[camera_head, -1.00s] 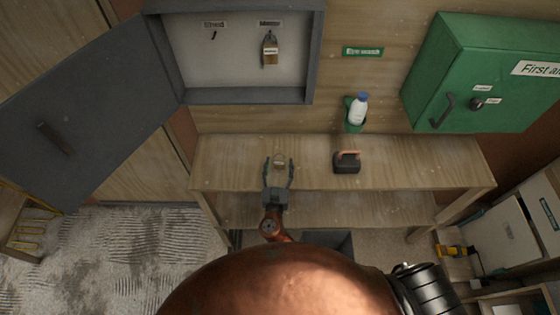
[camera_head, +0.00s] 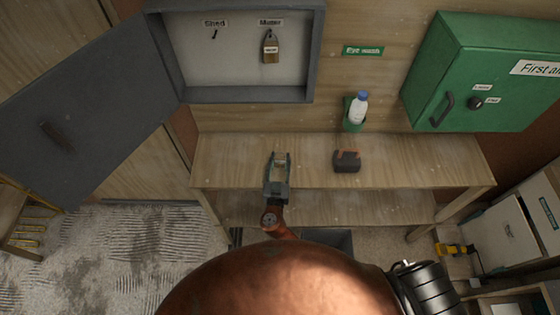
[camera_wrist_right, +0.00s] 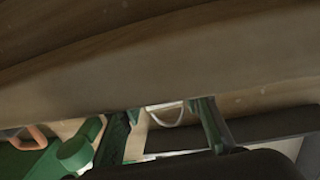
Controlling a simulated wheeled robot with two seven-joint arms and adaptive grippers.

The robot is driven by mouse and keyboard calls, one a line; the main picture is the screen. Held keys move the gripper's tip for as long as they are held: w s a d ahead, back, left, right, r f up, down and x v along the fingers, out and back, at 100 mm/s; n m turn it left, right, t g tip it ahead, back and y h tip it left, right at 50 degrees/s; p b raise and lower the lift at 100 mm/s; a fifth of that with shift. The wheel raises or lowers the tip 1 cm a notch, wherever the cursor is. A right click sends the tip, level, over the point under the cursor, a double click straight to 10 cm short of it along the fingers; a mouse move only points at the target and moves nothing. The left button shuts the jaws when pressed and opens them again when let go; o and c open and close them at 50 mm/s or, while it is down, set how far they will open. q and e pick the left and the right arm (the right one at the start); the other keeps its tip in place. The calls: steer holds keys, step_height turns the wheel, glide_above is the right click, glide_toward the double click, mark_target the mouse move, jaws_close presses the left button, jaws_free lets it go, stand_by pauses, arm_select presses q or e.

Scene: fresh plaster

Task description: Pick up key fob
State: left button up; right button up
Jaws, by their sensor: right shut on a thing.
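The key fob (camera_head: 281,161) is small and pale brown, at the bench's front left in the head view. My right gripper (camera_head: 281,156) is shut on it, with one finger on each side. Fingers cover much of the fob, so its label cannot be read. In the right wrist view, a pale loop (camera_wrist_right: 168,118) shows between the two green fingers of my right gripper (camera_wrist_right: 160,125). I cannot tell whether the fob still touches the bench. My left gripper is not in view.
An eye wash bottle (camera_head: 358,108) and green first aid box (camera_head: 465,80) are right.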

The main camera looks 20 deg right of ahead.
mark_target(280, 158)
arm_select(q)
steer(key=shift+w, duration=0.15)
arm_select(e)
steer(key=shift+c, duration=0.6)
steer(key=shift+r, duration=0.2)
steer(key=r, duration=0.3)
steer(key=shift+s+r, duration=0.15)
steer(key=shift+s, duration=0.15)
steer(key=s+a+r+b, duration=0.1)
steer(key=s+r, duration=0.8)
steer(key=s, duration=0.4)
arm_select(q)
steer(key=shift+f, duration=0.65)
arm_select(e)
steer(key=s+d+f+n+t+y, duration=0.1)
steer(key=s+d+n+y, duration=0.3)
steer(key=d+y, duration=0.1)
steer(key=shift+y, duration=0.7)
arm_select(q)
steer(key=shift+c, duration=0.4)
arm_select(e)
steer(key=shift+a, duration=0.1)
